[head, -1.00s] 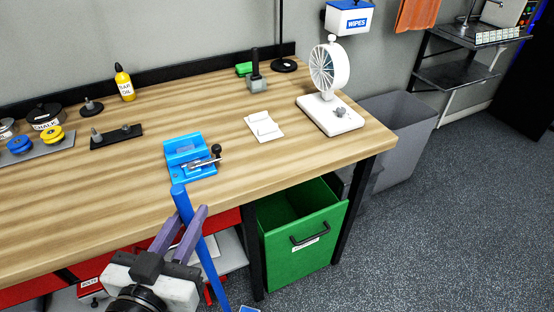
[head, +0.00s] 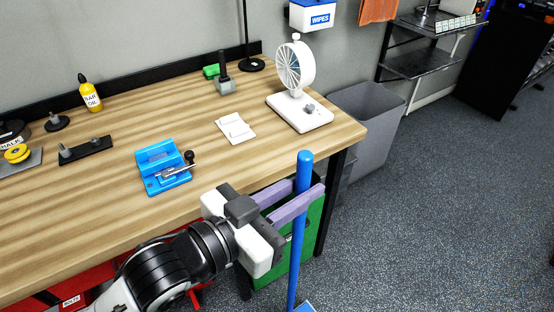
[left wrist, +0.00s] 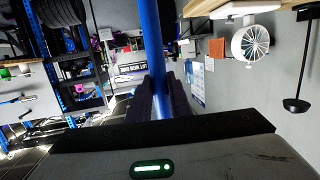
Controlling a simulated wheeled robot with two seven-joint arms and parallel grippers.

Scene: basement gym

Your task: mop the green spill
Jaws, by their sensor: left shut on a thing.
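My left gripper (head: 296,202) is shut on a blue pole (head: 305,172), which stands nearly upright in front of the workbench in the head view. A small blue part (head: 304,306) shows at its lower end, cut off by the picture's bottom edge. In the left wrist view the blue pole (left wrist: 150,40) runs up between the two dark fingers. No green spill shows in either view. My right gripper is not in view.
The speckled floor (head: 440,220) at the right is clear.

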